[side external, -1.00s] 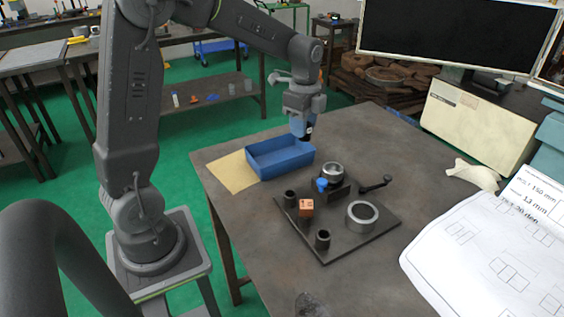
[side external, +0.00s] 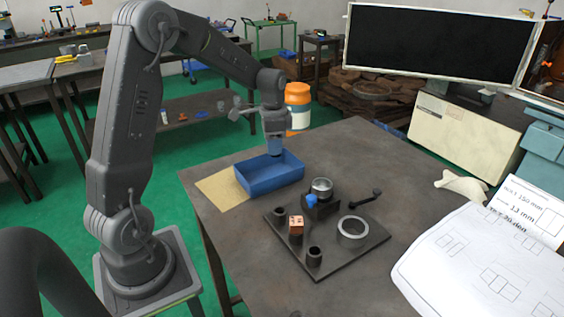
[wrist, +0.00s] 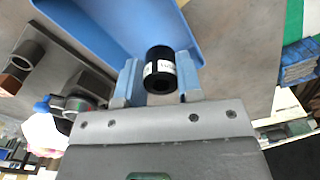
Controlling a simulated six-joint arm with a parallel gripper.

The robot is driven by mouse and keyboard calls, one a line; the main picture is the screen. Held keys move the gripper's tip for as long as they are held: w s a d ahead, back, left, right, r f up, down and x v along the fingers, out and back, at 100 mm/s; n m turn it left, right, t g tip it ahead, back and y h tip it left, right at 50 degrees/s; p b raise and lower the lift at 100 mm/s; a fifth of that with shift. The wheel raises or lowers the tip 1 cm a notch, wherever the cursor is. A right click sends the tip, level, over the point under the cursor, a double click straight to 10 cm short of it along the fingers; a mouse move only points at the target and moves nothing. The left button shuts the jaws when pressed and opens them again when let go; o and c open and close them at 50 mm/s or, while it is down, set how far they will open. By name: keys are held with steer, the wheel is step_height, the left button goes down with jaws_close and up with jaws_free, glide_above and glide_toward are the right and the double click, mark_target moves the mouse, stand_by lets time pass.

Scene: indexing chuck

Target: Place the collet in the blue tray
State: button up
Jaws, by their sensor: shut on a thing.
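The collet, a small black cylinder with a white label (wrist: 160,70), is between the blue fingers of my gripper (wrist: 156,82) in the wrist view. My gripper is shut on it. The blue tray (side external: 271,182) stands at the back left of the table and fills the upper part of the wrist view (wrist: 105,25). In the side view my gripper (side external: 274,152) points down at the tray's right part, with its fingertips about at the rim. The collet is not clearly visible in the side view, so I cannot tell whether it touches the tray floor.
A dark plate (side external: 328,258) right of the tray carries a chuck with a shiny ring (side external: 322,186) and blue part, a crank handle (side external: 365,198), a metal ring (side external: 352,230), a copper-coloured block (side external: 296,227) and dark sockets. A tan mat (side external: 222,188) lies left of the tray.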

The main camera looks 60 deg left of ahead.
steer(key=shift+w+d+f, duration=0.85)
steer(key=shift+w, duration=0.15)
steer(key=shift+f, duration=1.9)
steer(key=shift+f, duration=0.1)
steer(key=o, duration=1)
steer(key=shift+c, duration=0.2)
step_height(320, 180, up, 12)
steer(key=s+d+r+n+t, duration=0.25)
steer(key=s+d+r, duration=0.55)
steer(key=d, duration=0.4)
steer(key=s+d+f+n+t, duration=0.1)
steer(key=s+d, duration=0.2)
steer(key=s, duration=0.3)
steer(key=s+d+f+n+t, duration=0.1)
steer(key=s+d+t, duration=0.1)
steer(key=s, duration=0.5)
steer(key=shift+d, duration=0.8)
